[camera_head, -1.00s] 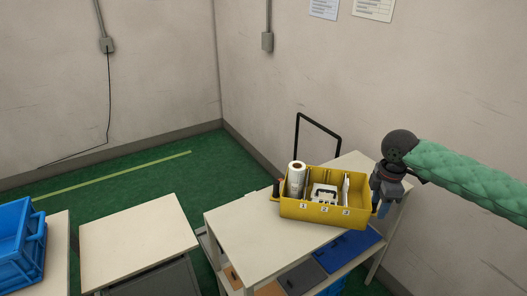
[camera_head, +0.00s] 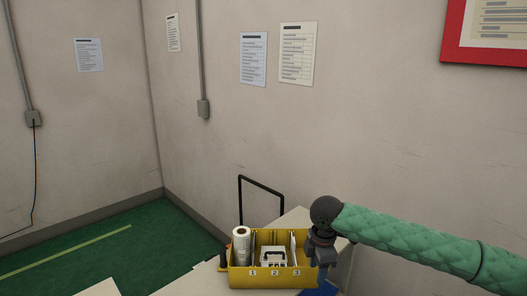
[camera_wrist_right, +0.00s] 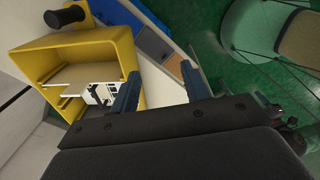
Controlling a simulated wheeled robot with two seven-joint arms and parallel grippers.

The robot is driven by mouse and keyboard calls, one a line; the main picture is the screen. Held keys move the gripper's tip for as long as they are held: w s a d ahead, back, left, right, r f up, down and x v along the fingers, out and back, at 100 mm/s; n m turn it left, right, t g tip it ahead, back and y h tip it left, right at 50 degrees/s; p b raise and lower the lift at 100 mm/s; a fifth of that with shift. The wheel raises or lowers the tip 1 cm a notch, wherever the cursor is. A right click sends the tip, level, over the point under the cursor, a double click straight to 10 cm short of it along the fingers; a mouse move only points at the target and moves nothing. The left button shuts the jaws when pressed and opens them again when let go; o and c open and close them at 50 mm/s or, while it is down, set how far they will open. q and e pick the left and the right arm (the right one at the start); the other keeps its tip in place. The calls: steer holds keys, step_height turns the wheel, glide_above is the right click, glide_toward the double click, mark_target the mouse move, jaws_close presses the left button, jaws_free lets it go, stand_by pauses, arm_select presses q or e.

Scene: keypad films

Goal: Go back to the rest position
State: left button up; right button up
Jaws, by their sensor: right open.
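My right gripper (camera_head: 321,262) hangs at the right end of the yellow bin (camera_head: 262,279) in the head view, its arm in a green quilted sleeve coming in from the right. In the right wrist view my right gripper (camera_wrist_right: 162,88) shows its two dark blue fingers apart with nothing between them. The yellow bin (camera_wrist_right: 122,48) shows there to the left of the fingers, with a white part (camera_wrist_right: 90,92) inside. I cannot tell whether the gripper touches the bin. My left gripper is not in view.
The bin stands on a pale cart top (camera_head: 207,281) with a black handle (camera_head: 262,183) behind it. It has compartments marked 1, 2 and 3 and holds a white roll (camera_head: 241,240). Walls stand behind. Green floor (camera_head: 130,245) lies open to the left.

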steer(key=s+a+f+m+t+y, duration=0.1)
steer(key=s+a+f+m+y, duration=0.35)
steer(key=s+a+f, duration=1.05)
steer(key=s+d+f+m+h, duration=0.1)
steer(key=s+d+f+m, duration=0.2)
steer(key=s, duration=0.5)
steer(key=s+d+f+m+h, duration=0.1)
steer(key=s+d+f+m, duration=0.3)
steer(key=s+d+m, duration=0.2)
steer(key=s+d+f+m+h, duration=0.1)
steer(key=s+d+f+m, duration=0.3)
steer(key=s, duration=0.6)
steer(key=d, duration=0.2)
steer(key=shift+d+h, duration=0.35)
steer(key=shift+f, duration=0.1)
